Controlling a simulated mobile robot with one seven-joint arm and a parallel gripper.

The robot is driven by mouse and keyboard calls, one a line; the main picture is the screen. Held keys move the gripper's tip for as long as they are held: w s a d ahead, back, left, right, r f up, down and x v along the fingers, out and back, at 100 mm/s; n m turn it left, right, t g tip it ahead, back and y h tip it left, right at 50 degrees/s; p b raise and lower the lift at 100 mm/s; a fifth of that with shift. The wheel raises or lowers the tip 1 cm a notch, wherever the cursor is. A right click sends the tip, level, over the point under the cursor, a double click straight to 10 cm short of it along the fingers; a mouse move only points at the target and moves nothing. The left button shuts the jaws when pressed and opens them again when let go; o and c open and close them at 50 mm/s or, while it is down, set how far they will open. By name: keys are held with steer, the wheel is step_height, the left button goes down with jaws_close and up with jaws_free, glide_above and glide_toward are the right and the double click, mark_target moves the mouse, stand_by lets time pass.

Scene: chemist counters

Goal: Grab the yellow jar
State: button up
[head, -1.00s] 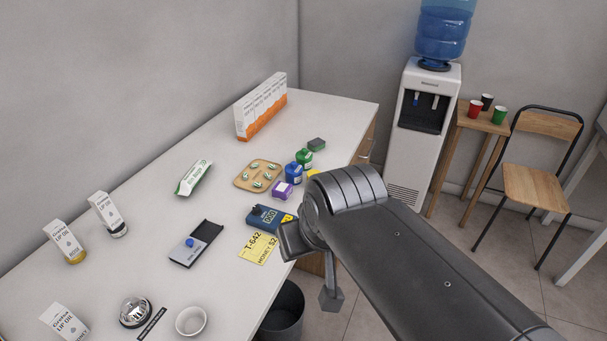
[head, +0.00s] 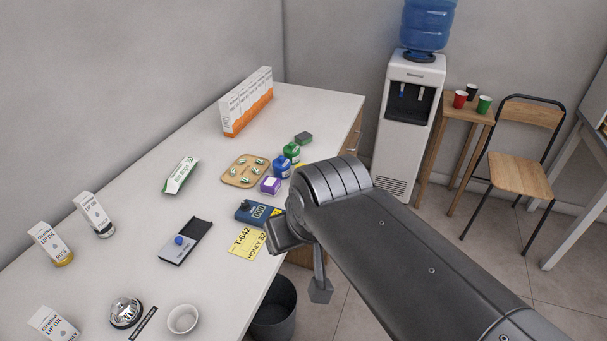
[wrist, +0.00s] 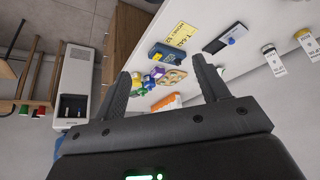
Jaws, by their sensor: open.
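A small yellow patch, likely the yellow jar (head: 299,168), shows at the counter's edge in the head view, mostly hidden behind my arm. In the wrist view a small yellow shape, likely the same jar (wrist: 142,91), lies between the fingers, nearer the left fingertip and some way beyond it. It is beside a blue jar (head: 281,167), a green jar (head: 292,152) and a purple-and-white container (head: 270,185). My gripper (wrist: 164,80) is open and empty, with its fingers wide apart. In the head view my arm hides most of it.
A pill tray (head: 245,171), a dark blue box (head: 257,213) and a yellow price card (head: 246,242) are near the jars on the counter (head: 140,215). A bin (head: 273,310) stands below its edge. A water cooler (head: 410,130) stands beyond.

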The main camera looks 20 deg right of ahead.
steer(key=w+d+r+n+g, duration=0.1)
steer(key=w+d+r, duration=0.15)
steer(key=w, duration=0.65)
steer(key=n+g, duration=0.3)
steer(key=n, duration=0.1)
glide_above(302, 167)
steer(key=s, duration=0.2)
steer(key=shift+y, duration=0.3)
steer(key=f, duration=1.3)
steer(key=shift+w+a+f, duration=0.15)
steer(key=shift+w+f, duration=0.1)
steer(key=shift+f, duration=0.05)
steer(key=f, duration=0.4)
steer(key=shift+w+f, duration=0.25)
steer(key=shift+f, duration=0.05)
steer(key=shift+m, duration=0.3)
steer(key=shift+w+f, duration=0.2)
steer(key=shift+f, duration=1.15)
steer(key=shift+w+f, duration=0.2)
steer(key=shift+f, duration=1.15)
